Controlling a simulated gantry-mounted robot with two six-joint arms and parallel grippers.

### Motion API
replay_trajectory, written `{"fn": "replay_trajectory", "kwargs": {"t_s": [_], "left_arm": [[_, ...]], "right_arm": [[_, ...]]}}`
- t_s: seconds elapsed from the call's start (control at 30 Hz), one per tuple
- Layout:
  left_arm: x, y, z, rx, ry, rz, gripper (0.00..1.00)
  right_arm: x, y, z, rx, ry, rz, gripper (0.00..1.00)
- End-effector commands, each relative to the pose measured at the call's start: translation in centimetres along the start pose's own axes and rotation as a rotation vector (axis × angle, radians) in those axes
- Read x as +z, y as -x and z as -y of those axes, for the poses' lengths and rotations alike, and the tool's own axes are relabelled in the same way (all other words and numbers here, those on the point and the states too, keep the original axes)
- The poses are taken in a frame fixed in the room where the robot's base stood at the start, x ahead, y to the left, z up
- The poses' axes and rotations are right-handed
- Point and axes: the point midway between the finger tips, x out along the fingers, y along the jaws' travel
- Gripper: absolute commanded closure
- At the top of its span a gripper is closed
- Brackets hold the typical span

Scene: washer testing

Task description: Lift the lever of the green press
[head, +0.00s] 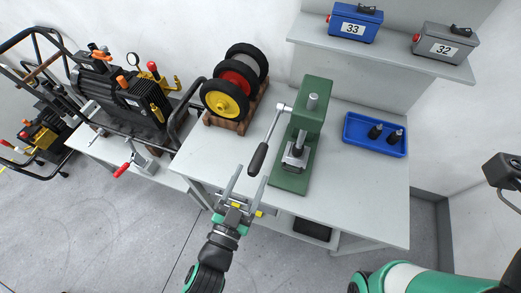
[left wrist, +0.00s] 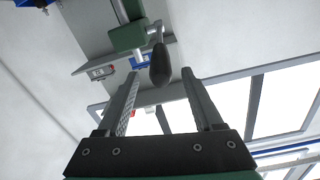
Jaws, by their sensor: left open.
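The green press (head: 300,135) stands on the grey workbench, with a metal lever ending in a black handle (head: 258,158) that hangs down on its left side. My left gripper (head: 252,173) is open and empty, just below the handle in the head view. In the left wrist view, the black handle (left wrist: 160,66) lies between and beyond the tips of the open fingers (left wrist: 159,75). The green press body (left wrist: 128,36) shows behind it. I cannot tell whether the fingers touch the handle.
Left of the press, several wheels (head: 224,100) sit on a wooden rack. A blue tray (head: 360,143) with two black parts is on the right. The shelf above holds a blue box (head: 354,32) and a grey box (head: 443,47). The bench front right is clear.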

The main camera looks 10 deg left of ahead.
Motion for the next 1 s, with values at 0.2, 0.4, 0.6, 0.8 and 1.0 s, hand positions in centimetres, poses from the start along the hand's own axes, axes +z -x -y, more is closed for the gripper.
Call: {"fn": "replay_trajectory", "kwargs": {"t_s": [0.2, 0.4, 0.6, 0.8, 1.0], "left_arm": [[-0.1, -5.1, 0.1, -0.002, 0.001, -0.002, 0.32], [0.0, -8.1, 0.0, -0.001, 0.000, -0.001, 0.32], [0.0, -8.8, 0.0, -0.001, 0.000, -0.001, 0.32], [-0.1, -8.7, 0.0, -0.001, 0.001, -0.001, 0.43], [-0.1, -8.7, 0.0, -0.001, 0.001, -0.001, 0.79]], "right_arm": [[0.0, -0.1, 0.0, 0.000, 0.000, 0.000, 0.50], [0.1, 0.1, 0.0, 0.000, 0.000, 0.000, 0.50], [0.1, 0.1, 0.0, 0.000, 0.000, 0.001, 0.50], [0.1, 0.1, 0.0, 0.000, 0.000, 0.000, 0.50], [0.1, 0.1, 0.0, 0.000, 0.000, 0.001, 0.50]]}}
